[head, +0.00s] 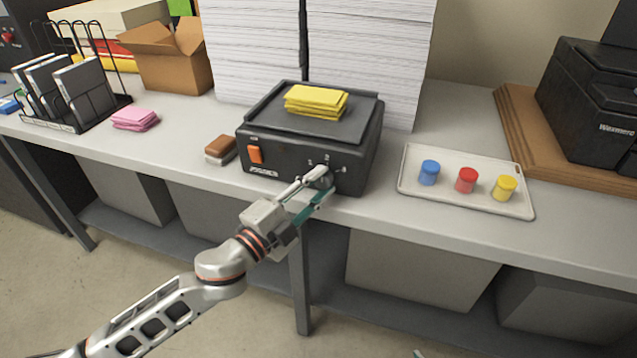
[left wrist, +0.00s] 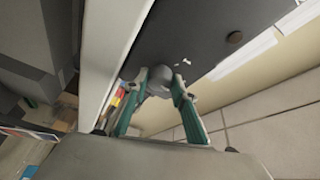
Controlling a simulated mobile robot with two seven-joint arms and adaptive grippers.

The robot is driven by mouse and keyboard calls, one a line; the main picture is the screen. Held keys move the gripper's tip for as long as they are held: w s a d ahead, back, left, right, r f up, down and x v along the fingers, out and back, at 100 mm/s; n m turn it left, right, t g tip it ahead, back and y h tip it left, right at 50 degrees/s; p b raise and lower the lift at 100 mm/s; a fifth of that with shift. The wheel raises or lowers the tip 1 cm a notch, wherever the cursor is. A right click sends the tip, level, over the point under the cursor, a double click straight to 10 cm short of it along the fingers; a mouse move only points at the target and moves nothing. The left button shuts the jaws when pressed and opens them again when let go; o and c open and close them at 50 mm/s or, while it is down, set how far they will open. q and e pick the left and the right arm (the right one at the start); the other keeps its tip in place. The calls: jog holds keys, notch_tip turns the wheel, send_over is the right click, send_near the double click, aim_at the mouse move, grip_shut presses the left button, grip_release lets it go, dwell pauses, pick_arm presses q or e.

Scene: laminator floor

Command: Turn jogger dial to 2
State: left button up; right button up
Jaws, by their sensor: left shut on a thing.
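The jogger (head: 300,165) is a black box on the bench with a flat tray top, and its front panel also shows in the left wrist view (left wrist: 215,30). Its round dial (left wrist: 160,76) is on the right of the front face, with small white marks around it. My left gripper (head: 323,182) is at the dial, its two fingers shut on the dial's sides, as the left wrist view also shows (left wrist: 159,84). The fingers hide much of the dial in the head view, and its setting cannot be read. A sliver of my right gripper (head: 417,353) shows at the bottom edge.
Yellow sheets (head: 316,101) lie on the jogger's top, and an orange switch (head: 254,154) is on its front left. A brown-topped eraser (head: 220,147) lies to the left. A tray (head: 415,193) with blue, red and yellow pots stands to the right. Tall paper stacks (head: 250,50) stand behind.

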pick_arm(q)
jog(key=shift+f, duration=0.1)
jog(key=o, duration=1.1)
jog(key=v, duration=1.2)
jog(key=s+a+f+n+y, duration=0.25)
jog(key=f+n, duration=0.25)
jog(key=f, duration=0.3)
jog(key=s+a+f+n+y, duration=0.1)
jog(key=a+f+n+y, duration=0.4)
jog(key=f, duration=0.4)
jog(key=s+a+f+n+g, duration=0.1)
jog(key=s+f+n, duration=0.1)
jog(key=s+f, duration=0.2)
jog(key=s+a+f+n+g+y, duration=0.1)
jog(key=s+a+f+n+g, duration=0.1)
jog(key=f, duration=0.4)
jog(key=s+a+f+n+g+y, duration=0.1)
jog(key=s+f+n, duration=0.2)
jog(key=s+f, duration=0.2)
jog(key=shift+s+a+n, duration=0.25)
jog(key=shift+s+n, duration=0.15)
jog(key=shift+s, duration=0.2)
